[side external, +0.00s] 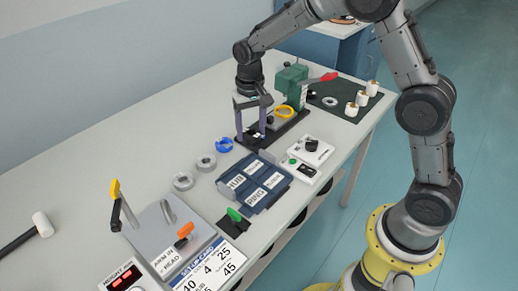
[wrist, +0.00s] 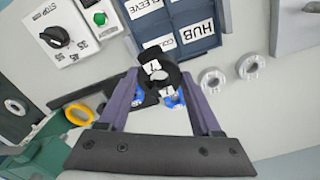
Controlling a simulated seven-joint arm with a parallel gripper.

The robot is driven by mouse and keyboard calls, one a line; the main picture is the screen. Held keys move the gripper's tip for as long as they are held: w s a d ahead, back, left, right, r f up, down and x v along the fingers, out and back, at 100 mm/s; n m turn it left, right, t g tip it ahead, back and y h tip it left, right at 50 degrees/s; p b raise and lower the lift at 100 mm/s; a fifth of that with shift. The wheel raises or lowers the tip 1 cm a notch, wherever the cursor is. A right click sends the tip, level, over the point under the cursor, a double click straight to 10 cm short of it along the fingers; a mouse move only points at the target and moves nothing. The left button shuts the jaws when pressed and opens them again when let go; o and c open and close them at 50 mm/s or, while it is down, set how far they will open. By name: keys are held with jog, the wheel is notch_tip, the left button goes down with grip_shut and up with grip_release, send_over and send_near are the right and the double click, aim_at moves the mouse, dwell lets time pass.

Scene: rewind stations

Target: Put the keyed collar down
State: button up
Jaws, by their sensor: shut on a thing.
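My gripper (wrist: 160,80) is shut on a dark collar, which I take as the keyed collar (wrist: 153,55). It is black with a white arrow mark and sits between the purple-grey fingertips. In the side external view my gripper (side external: 251,134) points down at the near end of the black fixture base (side external: 290,127). The collar is mostly hidden there by the fingers. I cannot tell whether it touches the base or hangs just above it.
A blue ring (side external: 223,145) and grey rings (side external: 206,162) lie on the table left of my gripper. A labelled blue tray (side external: 262,205) and a white switch box (side external: 311,151) stand close in front. A yellow ring (side external: 284,111) sits by the green machine (side external: 291,86). The table's far left is mostly clear.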

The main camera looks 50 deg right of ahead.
aim_at(260, 139)
jog(key=s+f+n, duration=0.1)
jog(key=s+d+f+n, duration=0.1)
jog(key=shift+d+f+n, duration=0.2)
jog(key=shift+d+n, duration=0.05)
jog(key=shift+n, duration=0.05)
jog(key=shift+s+f+n, duration=0.1)
jog(key=shift+f+n, duration=0.25)
jog(key=shift+n, duration=0.25)
jog(key=shift+w+n, duration=0.35)
jog(key=shift+n, duration=0.25)
jog(key=shift+s+a+f, duration=0.1)
jog(key=shift+s, duration=0.15)
jog(key=s+a+r+n, duration=0.1)
jog(key=s+r+n, duration=0.35)
jog(key=s, duration=0.85)
jog(key=shift+m, duration=0.95)
jog(key=w+f, duration=0.2)
jog(key=w, duration=0.2)
jog(key=w+f, duration=0.3)
jog(key=w, duration=0.2)
jog(key=w+a+f, duration=0.1)
jog(key=w+f, duration=0.1)
jog(key=w, duration=0.3)
jog(key=shift+f, duration=0.4)
jog(key=shift+w+f, duration=0.2)
jog(key=shift+f, duration=1.5)
